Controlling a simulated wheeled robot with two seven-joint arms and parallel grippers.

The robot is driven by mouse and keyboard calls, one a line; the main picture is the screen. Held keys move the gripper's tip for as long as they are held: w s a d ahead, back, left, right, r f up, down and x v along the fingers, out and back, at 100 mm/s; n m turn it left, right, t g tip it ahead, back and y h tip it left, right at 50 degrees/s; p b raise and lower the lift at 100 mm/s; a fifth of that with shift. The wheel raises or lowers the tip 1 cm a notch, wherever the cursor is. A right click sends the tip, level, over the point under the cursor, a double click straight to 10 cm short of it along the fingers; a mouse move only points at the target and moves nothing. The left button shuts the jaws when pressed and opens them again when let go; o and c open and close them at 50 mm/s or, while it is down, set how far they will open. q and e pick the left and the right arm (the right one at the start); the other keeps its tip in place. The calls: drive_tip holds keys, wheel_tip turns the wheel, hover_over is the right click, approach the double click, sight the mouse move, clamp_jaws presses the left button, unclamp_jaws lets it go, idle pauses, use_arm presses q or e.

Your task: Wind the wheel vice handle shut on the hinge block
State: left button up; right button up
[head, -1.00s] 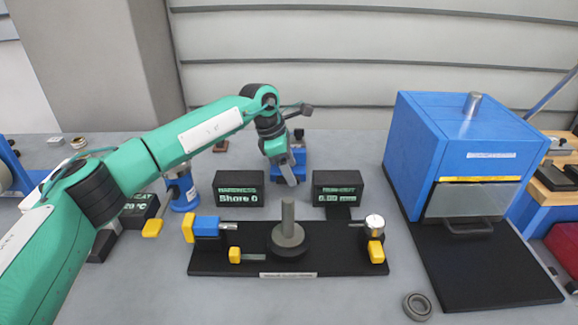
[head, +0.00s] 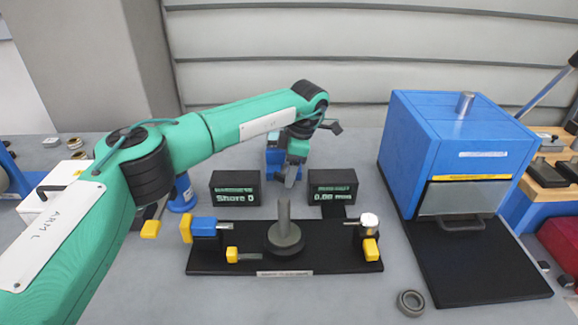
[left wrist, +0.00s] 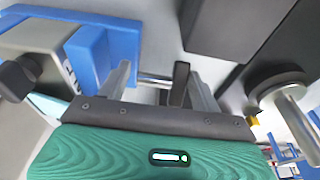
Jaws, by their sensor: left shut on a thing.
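The blue wheel vice (head: 273,158) stands behind the two black displays, partly hidden by my left gripper (head: 291,172). In the left wrist view the blue vice body (left wrist: 104,48) is at upper left. A thin metal rod with a dark end piece (left wrist: 180,82) runs from it between the fingers of my left gripper (left wrist: 160,92). The gripper is shut on this handle, though the contact is partly hidden. I cannot pick out the hinge block for certain. My right gripper is not in view.
Two black displays (head: 235,188) (head: 332,187) stand in front of the vice. Nearer is a black base plate (head: 330,262) with a dark wheel and upright shaft (head: 284,225). A blue oven-like box (head: 450,140) stands right. A loose ring (head: 411,303) lies at the front.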

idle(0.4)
use_arm(q)
drive_tip(key=o, duration=0.6)
drive_tip(key=shift+o, duration=0.4)
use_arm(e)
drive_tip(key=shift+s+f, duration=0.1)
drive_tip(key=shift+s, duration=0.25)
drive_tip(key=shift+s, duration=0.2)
use_arm(q)
drive_tip(key=v, duration=1.4)
drive_tip(key=shift+d, duration=0.2)
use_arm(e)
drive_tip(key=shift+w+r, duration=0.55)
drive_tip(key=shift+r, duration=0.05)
